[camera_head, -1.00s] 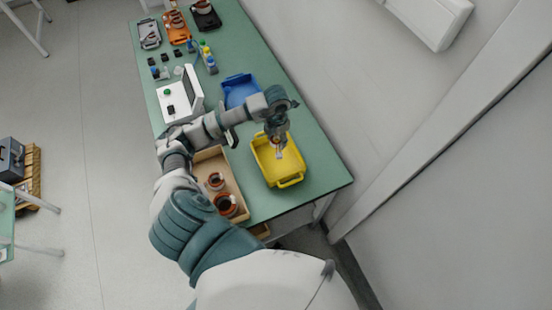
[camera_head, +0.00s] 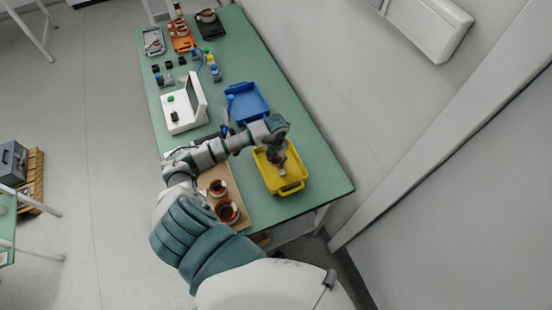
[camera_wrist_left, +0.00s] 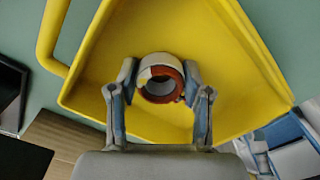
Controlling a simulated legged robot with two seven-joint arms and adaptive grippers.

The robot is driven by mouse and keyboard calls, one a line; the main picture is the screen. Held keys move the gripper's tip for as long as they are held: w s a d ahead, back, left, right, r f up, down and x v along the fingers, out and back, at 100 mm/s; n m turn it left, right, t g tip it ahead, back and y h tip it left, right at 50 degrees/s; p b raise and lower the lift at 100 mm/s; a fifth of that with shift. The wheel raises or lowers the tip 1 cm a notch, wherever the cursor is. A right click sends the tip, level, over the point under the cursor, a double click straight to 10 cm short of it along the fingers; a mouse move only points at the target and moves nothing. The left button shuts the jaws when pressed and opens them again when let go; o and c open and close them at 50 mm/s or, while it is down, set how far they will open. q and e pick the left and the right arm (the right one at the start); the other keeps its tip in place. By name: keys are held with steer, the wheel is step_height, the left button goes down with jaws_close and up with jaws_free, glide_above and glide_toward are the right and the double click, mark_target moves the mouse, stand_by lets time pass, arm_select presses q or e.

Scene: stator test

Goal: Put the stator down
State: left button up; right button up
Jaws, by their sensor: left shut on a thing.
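The stator (camera_wrist_left: 178,76), a short ring with a white side and an orange-brown side, is between the fingers of my left gripper (camera_wrist_left: 160,84). In the head view my left gripper (camera_head: 279,164) points down into the yellow tray (camera_head: 297,164), and the stator there is small and mostly hidden. The gripper is shut on the stator. The yellow tray (camera_wrist_left: 215,35) fills the background of the wrist view behind the stator. I cannot tell whether the stator touches the tray floor. My right gripper is not in view.
A wooden box (camera_head: 240,201) with two more stators (camera_head: 228,212) stands left of the yellow tray. A blue tray (camera_head: 250,102) and a white device (camera_head: 184,106) are further back. Bare green tabletop (camera_head: 318,188) lies right of the yellow tray.

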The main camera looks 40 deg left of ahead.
arm_select(q)
steer(key=shift+d, duration=0.1)
steer(key=o, duration=1.3)
steer(key=shift+d, duration=0.15)
steer(key=shift+c, duration=0.2)
steer(key=shift+o, duration=0.5)
steer(key=shift+d, duration=0.15)
steer(key=shift+d+r, duration=0.15)
steer(key=shift+d, duration=0.05)
steer(key=shift+r, duration=0.25)
step_height(320, 180, up, 11)
steer(key=shift+a+r+b, duration=0.2)
steer(key=shift+b, duration=0.2)
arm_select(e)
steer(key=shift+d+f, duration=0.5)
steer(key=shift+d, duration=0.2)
arm_select(q)
steer(key=shift+a+f, duration=0.1)
steer(key=shift+a, duration=0.1)
